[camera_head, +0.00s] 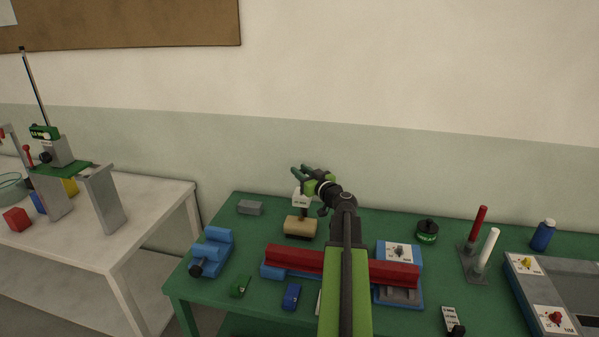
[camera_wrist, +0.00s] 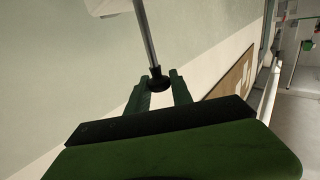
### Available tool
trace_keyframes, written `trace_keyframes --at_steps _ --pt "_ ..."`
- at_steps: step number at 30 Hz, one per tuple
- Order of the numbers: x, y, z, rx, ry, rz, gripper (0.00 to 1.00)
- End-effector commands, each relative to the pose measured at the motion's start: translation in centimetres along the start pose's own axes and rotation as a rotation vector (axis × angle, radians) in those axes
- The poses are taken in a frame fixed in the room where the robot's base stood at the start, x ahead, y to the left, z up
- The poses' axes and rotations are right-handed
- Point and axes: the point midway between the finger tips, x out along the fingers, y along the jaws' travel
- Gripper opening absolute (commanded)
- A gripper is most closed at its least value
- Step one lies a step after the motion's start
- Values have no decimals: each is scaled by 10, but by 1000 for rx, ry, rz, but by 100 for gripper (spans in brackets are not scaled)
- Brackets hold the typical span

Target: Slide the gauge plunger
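My gripper (camera_head: 296,172) is raised above the green bench, pointing left, with its two green fingers apart. Just below it, a small white piece (camera_head: 301,198) with markings stands on a dark post over a tan block (camera_head: 300,227); it may be the gauge. In the wrist view, a slim grey rod (camera_wrist: 145,35) ends in a black knob (camera_wrist: 158,84) at the fingertips (camera_wrist: 160,77). It looks like a plunger. The knob shows between the fingers, and I cannot tell whether they touch it. In the head view the rod does not show clearly.
A blue vise-like fixture (camera_head: 214,252), a grey block (camera_head: 250,208) and a red bar (camera_head: 295,260) lie on the bench. A black-and-green round part (camera_head: 427,231) and red and white posts (camera_head: 479,225) stand to the right. A white table (camera_head: 150,195) with a tall-rod stand is left.

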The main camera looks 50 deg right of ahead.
Motion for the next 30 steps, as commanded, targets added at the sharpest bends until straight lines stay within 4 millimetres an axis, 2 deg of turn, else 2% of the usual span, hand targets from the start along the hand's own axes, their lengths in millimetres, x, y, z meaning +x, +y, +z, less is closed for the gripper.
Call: trace_keyframes --at_steps 1,3,30 --pt "0 0 0 0 0 0 9" --pt "0 0 0 0 0 0 0" --pt "0 -2 0 0 0 -3 0"
